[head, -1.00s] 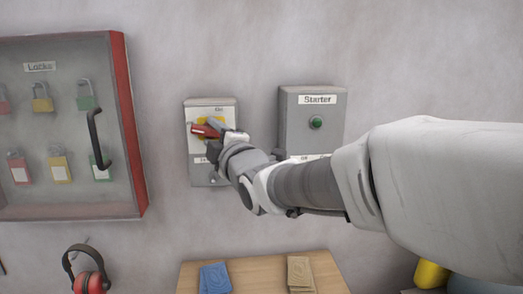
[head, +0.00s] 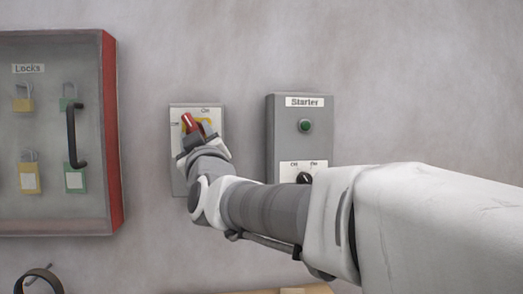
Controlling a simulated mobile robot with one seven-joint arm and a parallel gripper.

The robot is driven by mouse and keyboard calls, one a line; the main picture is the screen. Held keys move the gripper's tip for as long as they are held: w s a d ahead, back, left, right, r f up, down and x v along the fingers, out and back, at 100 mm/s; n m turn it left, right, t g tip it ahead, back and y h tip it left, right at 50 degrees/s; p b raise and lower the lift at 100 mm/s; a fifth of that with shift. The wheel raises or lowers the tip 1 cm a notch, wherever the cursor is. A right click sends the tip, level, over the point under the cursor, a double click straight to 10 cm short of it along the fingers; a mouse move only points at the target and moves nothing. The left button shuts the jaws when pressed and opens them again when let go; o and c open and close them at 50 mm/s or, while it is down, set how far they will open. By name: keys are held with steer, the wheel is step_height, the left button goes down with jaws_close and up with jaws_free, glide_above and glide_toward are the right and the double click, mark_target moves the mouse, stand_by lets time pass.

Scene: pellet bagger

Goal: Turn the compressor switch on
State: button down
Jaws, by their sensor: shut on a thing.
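A grey switch box (head: 178,180) is on the wall left of centre, with a pale plate marked "On" at its top and a smaller mark at its left. Its red handle (head: 188,122) sits on a yellow disc and points up, leaning a little left. My gripper (head: 192,138) is shut on the red handle, from below and in front. My gripper and wrist hide the lower part of the box, including any name label there.
A grey starter box (head: 285,140) with a green button and a black off/on knob (head: 304,178) is to the right, partly behind my arm. A lock cabinet (head: 110,150) with a black handle is at the left. Ear defenders (head: 38,277) hang below it.

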steer(key=m+t+h, duration=0.1)
steer(key=m+h, duration=0.1)
steer(key=m, duration=0.2)
steer(key=m+t+h, duration=0.1)
steer(key=m, duration=0.3)
steer(key=shift+a+h+b, duration=0.15)
steer(key=shift+h+b, duration=0.2)
steer(key=shift+h, duration=0.05)
steer(key=shift+r+m, duration=0.15)
steer(key=shift+m, duration=0.35)
steer(key=c, duration=0.7)
jaws_free()
steer(key=shift+f, duration=0.25)
